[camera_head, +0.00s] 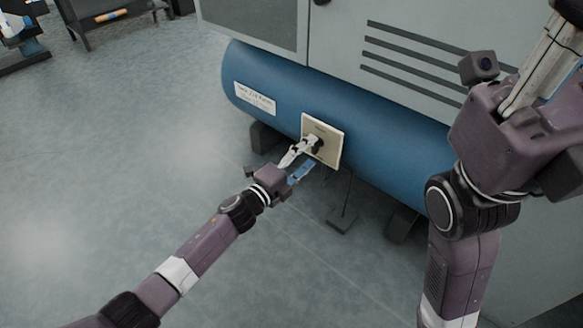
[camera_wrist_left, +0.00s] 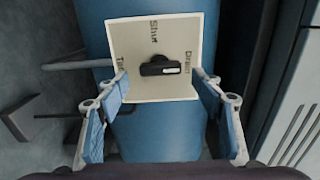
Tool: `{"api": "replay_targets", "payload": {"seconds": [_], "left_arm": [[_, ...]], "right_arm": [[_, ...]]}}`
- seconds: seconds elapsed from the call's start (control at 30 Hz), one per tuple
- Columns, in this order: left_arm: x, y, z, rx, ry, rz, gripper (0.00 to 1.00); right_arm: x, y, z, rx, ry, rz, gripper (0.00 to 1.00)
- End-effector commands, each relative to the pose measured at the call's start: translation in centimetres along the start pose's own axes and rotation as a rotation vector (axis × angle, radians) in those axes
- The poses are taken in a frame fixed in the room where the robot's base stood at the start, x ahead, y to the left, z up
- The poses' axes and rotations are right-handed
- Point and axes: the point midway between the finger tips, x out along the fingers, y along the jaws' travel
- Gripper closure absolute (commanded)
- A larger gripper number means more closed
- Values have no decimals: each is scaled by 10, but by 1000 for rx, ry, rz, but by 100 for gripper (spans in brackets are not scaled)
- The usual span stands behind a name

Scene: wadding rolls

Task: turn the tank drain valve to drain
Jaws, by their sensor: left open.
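The drain valve is a black knob (camera_wrist_left: 160,67) with a white mark, on a square cream plate (camera_wrist_left: 125,40) on the blue tank. In the left wrist view the mark points right, towards the word "Drain"; "Shut" is printed above the knob. In the head view the plate (camera_head: 334,151) faces my left gripper (camera_head: 304,150), which reaches it from the lower left. My left gripper (camera_wrist_left: 162,80) is open, its fingers on either side of the knob with visible gaps. My right gripper (camera_head: 540,62) is at the upper right, partly cut off, its fingertips out of frame.
The blue tank (camera_head: 270,75) lies under a grey cabinet (camera_head: 350,30) with dark vents. Dark feet and a small floor block with a cable (camera_head: 342,219) are below the tank. The floor at the left is open, with a dark rack (camera_head: 110,22) at the back.

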Motion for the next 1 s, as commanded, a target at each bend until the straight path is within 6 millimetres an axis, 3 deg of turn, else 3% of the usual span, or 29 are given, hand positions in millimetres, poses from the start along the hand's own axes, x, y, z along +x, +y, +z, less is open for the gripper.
{"api": "replay_targets", "payload": {"seconds": [0.33, 0.5, 0.7, 1.0], "left_arm": [[-68, 2, -1, 1, 2, 4, 39], [-92, 2, -1, 0, 2, 3, 39], [-103, 0, -1, 1, 2, 1, 39], [-103, 0, -1, 1, 2, 0, 39]], "right_arm": [[1, -1, -1, 0, 3, -3, 70], [1, -1, -1, 0, 3, -3, 70], [1, -1, -1, 0, 4, -4, 70], [1, -1, -1, 0, 4, -4, 70]]}}
